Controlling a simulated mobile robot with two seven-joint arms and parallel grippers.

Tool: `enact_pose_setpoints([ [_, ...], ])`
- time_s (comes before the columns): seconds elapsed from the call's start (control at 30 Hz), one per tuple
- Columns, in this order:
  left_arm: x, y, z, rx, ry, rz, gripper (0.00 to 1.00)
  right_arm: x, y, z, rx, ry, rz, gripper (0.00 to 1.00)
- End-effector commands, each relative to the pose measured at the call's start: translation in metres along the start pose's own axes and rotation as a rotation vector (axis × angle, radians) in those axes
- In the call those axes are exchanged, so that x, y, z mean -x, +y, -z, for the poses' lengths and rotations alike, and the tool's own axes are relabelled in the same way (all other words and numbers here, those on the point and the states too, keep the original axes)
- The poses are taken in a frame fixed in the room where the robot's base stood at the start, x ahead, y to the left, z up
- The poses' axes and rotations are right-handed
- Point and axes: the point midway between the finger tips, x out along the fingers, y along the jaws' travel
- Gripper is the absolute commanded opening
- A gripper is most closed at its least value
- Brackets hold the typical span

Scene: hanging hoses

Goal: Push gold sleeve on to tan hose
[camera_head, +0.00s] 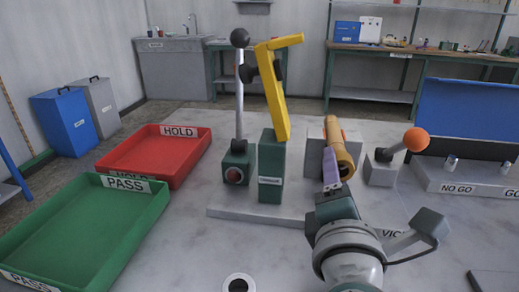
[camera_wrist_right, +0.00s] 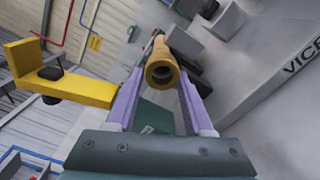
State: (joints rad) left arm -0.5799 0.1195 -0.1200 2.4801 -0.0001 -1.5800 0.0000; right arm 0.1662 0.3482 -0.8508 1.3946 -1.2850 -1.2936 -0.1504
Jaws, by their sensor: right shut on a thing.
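The gold sleeve (camera_head: 344,156) is a short tube in front of a grey block, right of the green post. In the right wrist view the gold sleeve (camera_wrist_right: 162,72) points its open round end at the camera. My right gripper (camera_head: 331,178) has purple fingers and is shut on the sleeve; its fingers (camera_wrist_right: 160,98) lie on both sides of it in the wrist view. A narrower tan-orange piece (camera_head: 330,128), likely the tan hose, shows beyond the sleeve. I cannot tell whether the sleeve is around its end or only against it. My left gripper is not in view.
A green post (camera_head: 271,168) with a yellow lever (camera_head: 274,90) stands close left, beside a black-knobbed rod (camera_head: 239,95). An orange-knobbed lever (camera_head: 415,140) stands close right. Red (camera_head: 180,165) and green (camera_head: 85,235) trays lie left. The front tabletop is mostly clear.

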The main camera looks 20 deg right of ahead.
Motion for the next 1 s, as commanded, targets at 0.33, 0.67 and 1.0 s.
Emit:
enact_pose_setpoints([
  [0.33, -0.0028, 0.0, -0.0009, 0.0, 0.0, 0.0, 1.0, -0.0071, -0.0008, 0.0002, 0.001, 0.001, 0.001, 0.0],
  [0.67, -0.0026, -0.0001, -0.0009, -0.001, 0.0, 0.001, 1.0, -0.0082, -0.0022, -0.0001, 0.001, 0.001, 0.008, 0.0],
  [1.0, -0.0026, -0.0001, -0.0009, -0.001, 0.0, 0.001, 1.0, -0.0088, -0.0022, -0.0006, 0.002, -0.002, 0.011, 0.0],
])
